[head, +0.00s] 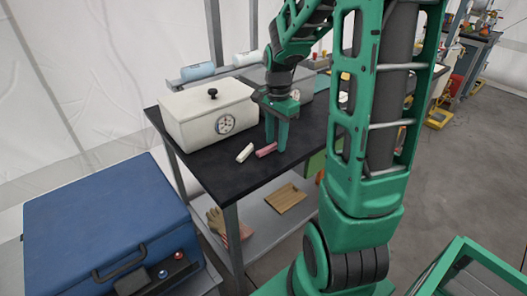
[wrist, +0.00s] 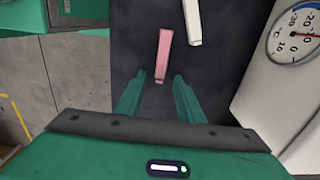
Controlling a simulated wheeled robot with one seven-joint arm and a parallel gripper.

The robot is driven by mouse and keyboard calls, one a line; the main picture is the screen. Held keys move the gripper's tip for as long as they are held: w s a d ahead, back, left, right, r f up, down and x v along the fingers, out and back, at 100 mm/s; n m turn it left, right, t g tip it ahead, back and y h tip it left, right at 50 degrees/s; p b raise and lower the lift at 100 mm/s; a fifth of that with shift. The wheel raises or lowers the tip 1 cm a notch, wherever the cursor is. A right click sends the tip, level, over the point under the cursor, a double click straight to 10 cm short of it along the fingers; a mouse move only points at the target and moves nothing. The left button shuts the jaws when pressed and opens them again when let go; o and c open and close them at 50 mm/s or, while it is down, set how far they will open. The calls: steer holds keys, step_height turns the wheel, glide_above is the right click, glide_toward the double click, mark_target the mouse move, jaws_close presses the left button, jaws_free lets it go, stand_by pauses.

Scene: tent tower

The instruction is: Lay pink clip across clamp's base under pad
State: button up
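The pink clip (head: 266,150) lies on the black tabletop, close to the front edge of the table. It also shows in the wrist view (wrist: 164,55), narrow and lengthwise, beyond and between my fingertips. My gripper (head: 277,145) points down over the table close to the clip.
A white clip-like piece (head: 245,153) lies left of the pink one. A white box with a dial (head: 205,112) stands behind them. A wooden board (head: 286,198) and gloves (head: 218,222) lie on the lower shelf. A blue case (head: 100,225) stands at the left.

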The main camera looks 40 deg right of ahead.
jaws_close()
steer(key=shift+r, duration=0.1)
stand_by(0.3)
